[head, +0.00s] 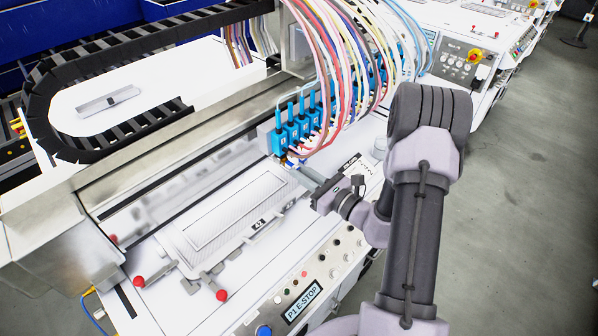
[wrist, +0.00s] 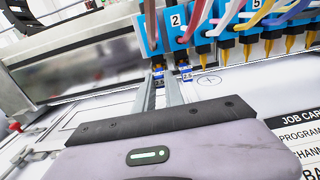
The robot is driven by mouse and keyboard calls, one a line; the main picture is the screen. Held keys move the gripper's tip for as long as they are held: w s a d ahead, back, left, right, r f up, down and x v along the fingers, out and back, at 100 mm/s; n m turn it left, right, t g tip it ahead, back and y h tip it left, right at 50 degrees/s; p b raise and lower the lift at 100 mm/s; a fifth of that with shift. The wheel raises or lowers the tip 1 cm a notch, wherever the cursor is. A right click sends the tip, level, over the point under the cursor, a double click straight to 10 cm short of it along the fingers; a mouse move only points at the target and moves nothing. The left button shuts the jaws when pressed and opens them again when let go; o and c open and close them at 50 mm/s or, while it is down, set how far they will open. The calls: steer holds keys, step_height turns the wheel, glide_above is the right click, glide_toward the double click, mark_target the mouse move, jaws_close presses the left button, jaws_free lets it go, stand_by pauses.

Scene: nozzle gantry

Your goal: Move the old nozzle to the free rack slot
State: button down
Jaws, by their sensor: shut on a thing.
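A row of blue valve blocks (wrist: 178,20) hangs from the gantry, with coloured hoses above and yellow nozzles (wrist: 247,46) below several of them. The row also shows in the head view (head: 292,131). My gripper (wrist: 171,73) reaches under the left end of the row, near the block marked 2. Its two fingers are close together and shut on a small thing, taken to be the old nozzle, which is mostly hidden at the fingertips. In the head view my gripper (head: 296,163) comes in from the right, low under the row. I cannot make out the rack or its free slot.
A white plate fixture (head: 190,262) with red-knobbed clamps (head: 221,294) lies left of my gripper. A job card (wrist: 298,130) lies at right in the wrist view. Hoses hang close above.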

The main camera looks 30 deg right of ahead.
steer(key=shift+b+v, duration=0.65)
steer(key=shift+v, duration=2)
steer(key=shift+a, duration=0.1)
